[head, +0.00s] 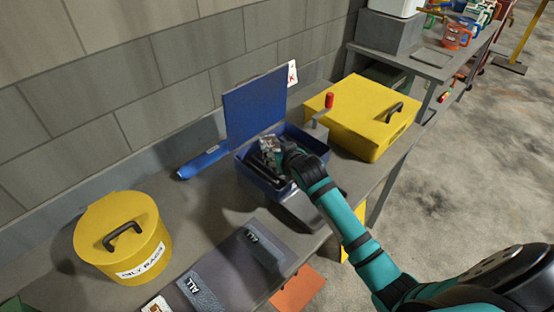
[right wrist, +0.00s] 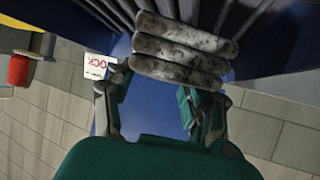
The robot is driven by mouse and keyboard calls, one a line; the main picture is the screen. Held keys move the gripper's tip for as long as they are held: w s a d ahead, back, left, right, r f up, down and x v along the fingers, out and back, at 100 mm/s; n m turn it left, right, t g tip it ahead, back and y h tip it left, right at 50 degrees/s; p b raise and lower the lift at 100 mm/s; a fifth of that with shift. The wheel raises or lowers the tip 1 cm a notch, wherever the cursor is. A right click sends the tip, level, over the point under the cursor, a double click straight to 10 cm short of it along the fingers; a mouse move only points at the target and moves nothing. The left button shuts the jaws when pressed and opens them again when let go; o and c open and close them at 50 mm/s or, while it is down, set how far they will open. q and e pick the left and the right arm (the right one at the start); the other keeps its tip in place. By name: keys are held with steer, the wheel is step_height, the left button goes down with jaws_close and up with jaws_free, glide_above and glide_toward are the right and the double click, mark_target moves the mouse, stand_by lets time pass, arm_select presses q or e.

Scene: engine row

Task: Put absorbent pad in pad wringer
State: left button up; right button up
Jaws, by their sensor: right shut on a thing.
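The pad wringer (head: 262,178) is a blue box on the bench with its blue lid (head: 254,105) raised at the back. A crank with a red handle (head: 329,99) stands at its right side; the handle also shows in the right wrist view (right wrist: 19,70). My right gripper (head: 281,152) is over the wringer's opening, shut on the grey, stained, folded absorbent pad (head: 268,144). In the right wrist view the pad (right wrist: 185,50) lies across the fingertips, with dark ridged parts beyond it. I cannot tell whether it touches the wringer. My left gripper is out of view.
A yellow case (head: 362,112) stands right of the wringer. A yellow oily-rags bin (head: 120,235) stands at the left front, and a blue roll-shaped thing (head: 203,161) lies by the wall. Another table (head: 405,65) stands at the back right.

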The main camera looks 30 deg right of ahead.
steer(key=shift+f, duration=1.85)
steer(key=shift+f, duration=0.1)
steer(key=o, duration=1.1)
steer(key=shift+o, duration=0.2)
steer(key=shift+s, duration=0.1)
steer(key=v, duration=1.2)
steer(key=shift+b, duration=0.45)
